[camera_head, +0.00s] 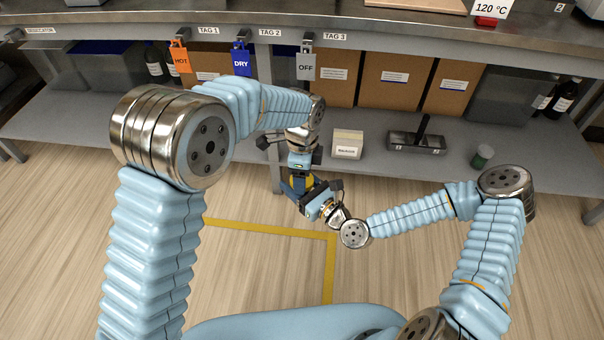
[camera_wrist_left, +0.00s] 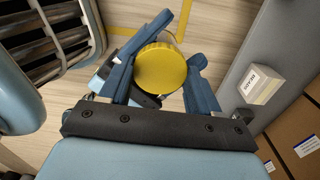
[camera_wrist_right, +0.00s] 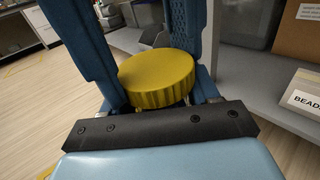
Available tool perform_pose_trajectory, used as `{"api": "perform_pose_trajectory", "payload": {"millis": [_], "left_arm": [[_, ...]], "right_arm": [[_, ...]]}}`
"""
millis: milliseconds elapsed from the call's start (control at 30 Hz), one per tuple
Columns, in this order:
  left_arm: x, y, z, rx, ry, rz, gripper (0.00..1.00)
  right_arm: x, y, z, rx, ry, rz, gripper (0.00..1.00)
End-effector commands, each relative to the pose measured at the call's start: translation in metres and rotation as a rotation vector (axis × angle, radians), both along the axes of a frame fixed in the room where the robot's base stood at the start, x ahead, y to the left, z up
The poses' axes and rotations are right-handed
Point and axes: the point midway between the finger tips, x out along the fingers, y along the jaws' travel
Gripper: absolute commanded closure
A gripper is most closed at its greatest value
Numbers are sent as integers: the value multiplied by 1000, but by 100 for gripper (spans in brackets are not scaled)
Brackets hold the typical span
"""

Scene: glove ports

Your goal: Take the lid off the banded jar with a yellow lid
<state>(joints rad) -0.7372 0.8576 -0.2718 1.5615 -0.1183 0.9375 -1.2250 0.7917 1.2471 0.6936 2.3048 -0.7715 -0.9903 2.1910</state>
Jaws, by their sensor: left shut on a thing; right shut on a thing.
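The yellow lid shows as a ribbed disc in the left wrist view (camera_wrist_left: 160,70) and in the right wrist view (camera_wrist_right: 156,70). My left gripper (camera_head: 300,178) reaches down from above, its blue fingers on either side of the lid and shut on it. My right gripper (camera_head: 318,198) comes in from the right, just below, and is shut on the banded jar. The jar's body is mostly hidden under the lid and behind the fingers; only a pale sliver of the jar (camera_wrist_left: 168,38) shows, so its bands cannot be made out. The lid looks seated on the jar.
Both grippers are in front of a grey lower shelf (camera_head: 405,180) carrying a white bead box (camera_head: 347,145), a dark tray (camera_head: 415,143) and a green-grey container (camera_head: 483,155). Brown boxes (camera_head: 388,80) stand behind. Hanging tags (camera_head: 242,62) line the bench edge. The wooden floor below is clear.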

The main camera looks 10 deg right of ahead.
Motion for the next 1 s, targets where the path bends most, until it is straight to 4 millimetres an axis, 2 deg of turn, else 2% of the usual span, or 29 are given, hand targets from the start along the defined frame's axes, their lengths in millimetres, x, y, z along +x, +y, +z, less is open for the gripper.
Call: {"api": "perform_pose_trajectory", "payload": {"millis": [200,233,400,633,967,1000], "left_arm": [[0,0,0,0,0,-1,74],[0,0,0,0,0,-1,35],[0,0,0,0,0,-2,12],[-1,0,2,-1,1,-4,12],[0,-1,43,-1,-1,-4,12],[0,-1,45,-1,0,-4,16]], "right_arm": [[0,0,0,0,0,0,100],[0,0,0,0,0,0,100],[0,0,0,0,0,0,100],[1,0,0,0,0,-2,100],[0,0,0,0,0,-1,100],[0,0,0,0,0,-1,100]]}}
